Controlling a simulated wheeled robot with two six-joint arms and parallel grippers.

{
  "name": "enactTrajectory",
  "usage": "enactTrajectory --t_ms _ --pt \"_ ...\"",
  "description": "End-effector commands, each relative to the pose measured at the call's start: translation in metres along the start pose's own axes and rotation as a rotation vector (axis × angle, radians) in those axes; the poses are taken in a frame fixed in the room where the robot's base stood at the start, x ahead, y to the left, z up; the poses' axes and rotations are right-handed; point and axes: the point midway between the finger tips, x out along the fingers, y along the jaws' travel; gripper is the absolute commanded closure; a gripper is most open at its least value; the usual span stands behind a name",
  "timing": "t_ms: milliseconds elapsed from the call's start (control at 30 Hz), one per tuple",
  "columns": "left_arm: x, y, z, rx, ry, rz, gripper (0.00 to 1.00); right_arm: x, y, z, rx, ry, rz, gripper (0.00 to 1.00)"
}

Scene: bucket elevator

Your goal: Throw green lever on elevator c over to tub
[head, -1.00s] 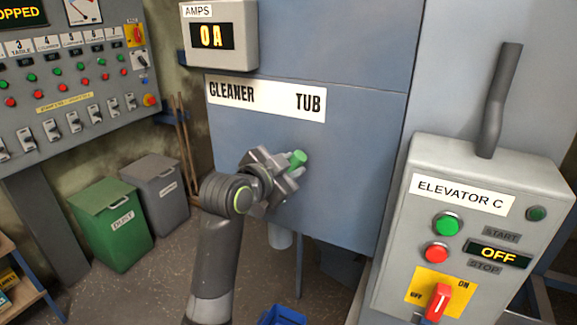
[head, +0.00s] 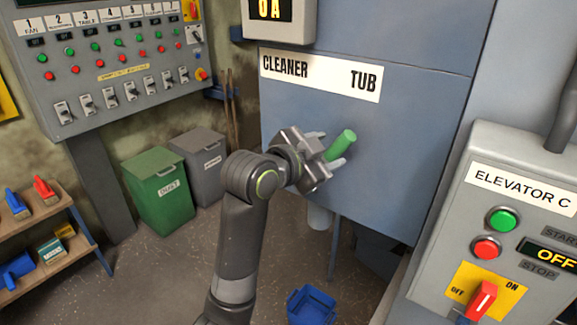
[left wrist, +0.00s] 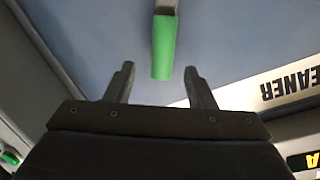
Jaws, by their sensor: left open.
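The green lever (head: 343,146) stands out from a blue panel (head: 420,140) below a white label (head: 320,75) reading CLEANER and TUB. In the head view its upper end slants up and right, on the TUB side. My left gripper (head: 328,148) is open beside the lever, its fingers hiding the lever's lower part. In the left wrist view the lever (left wrist: 164,45) lies in line with the gap of the open gripper (left wrist: 158,72), with clear space to each finger. I cannot tell how deep it lies between them. My right gripper is out of view.
The ELEVATOR C box (head: 520,220) stands at the right, its display reading OFF. A control panel (head: 110,65) hangs at upper left. Green (head: 160,190) and grey bins (head: 195,165), a blue crate (head: 312,305) and a shelf (head: 45,225) stand lower down.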

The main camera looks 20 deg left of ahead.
Motion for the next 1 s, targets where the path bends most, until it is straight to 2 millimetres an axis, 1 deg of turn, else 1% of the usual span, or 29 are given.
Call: enactTrajectory --t_ms 33,300,400,533,633,733,1000 --pt "-0.010 0.001 0.001 0.003 0.002 -0.003 0.51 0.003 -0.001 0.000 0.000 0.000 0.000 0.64" --pt "-0.063 0.000 0.001 0.006 0.001 -0.003 0.51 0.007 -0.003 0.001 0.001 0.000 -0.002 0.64" --pt "-0.083 0.000 0.000 0.005 0.000 -0.003 0.51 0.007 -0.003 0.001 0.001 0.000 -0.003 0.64" --pt "-0.102 0.000 0.000 0.004 -0.001 -0.001 0.51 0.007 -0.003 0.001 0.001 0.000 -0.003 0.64" --pt "-0.112 0.000 0.000 0.003 0.000 -0.001 0.51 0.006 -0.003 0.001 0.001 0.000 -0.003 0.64" --pt "-0.118 0.001 0.000 0.001 -0.001 0.002 0.51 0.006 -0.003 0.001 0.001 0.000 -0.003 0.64" --pt "-0.120 0.001 0.000 0.000 -0.002 0.002 0.51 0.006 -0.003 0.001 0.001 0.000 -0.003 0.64"
